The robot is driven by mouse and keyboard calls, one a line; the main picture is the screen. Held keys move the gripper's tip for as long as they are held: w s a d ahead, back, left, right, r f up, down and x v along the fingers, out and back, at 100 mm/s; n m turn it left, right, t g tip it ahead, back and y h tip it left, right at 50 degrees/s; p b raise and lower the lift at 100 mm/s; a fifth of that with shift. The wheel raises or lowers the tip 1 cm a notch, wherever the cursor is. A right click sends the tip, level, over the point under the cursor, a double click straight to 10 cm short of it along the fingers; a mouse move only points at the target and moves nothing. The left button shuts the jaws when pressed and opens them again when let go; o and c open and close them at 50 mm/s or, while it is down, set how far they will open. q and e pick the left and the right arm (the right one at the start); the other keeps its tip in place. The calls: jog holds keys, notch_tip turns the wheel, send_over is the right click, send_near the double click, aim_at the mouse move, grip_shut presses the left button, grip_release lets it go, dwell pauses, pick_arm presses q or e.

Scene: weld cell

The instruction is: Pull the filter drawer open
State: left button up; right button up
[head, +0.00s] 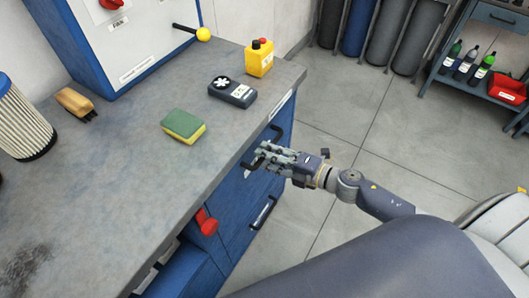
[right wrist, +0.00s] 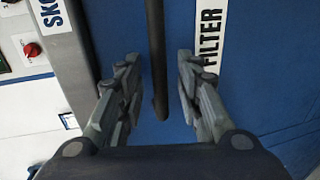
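The filter drawer (head: 271,153) is the blue upper drawer under the grey bench; its front looks flush with the cabinet. A white FILTER label shows on blue in the right wrist view (right wrist: 209,38). The drawer's dark bar handle (head: 278,131) is partly hidden behind my right gripper (head: 262,158) in the head view. In the right wrist view the handle (right wrist: 157,60) runs between the two fingers of my right gripper (right wrist: 156,85). The fingers are apart, with a gap on each side of the bar. My left gripper is not in view.
A lower drawer with its own handle (head: 262,213) and a red knob (head: 206,222) are below. The floor beside is clear.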

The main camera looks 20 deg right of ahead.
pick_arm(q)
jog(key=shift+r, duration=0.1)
pick_arm(e)
jog(key=shift+x, duration=0.85)
jog(key=shift+c, duration=0.4)
grip_shut()
jog(key=shift+s+d, duration=0.1)
jog(key=shift+s, duration=0.05)
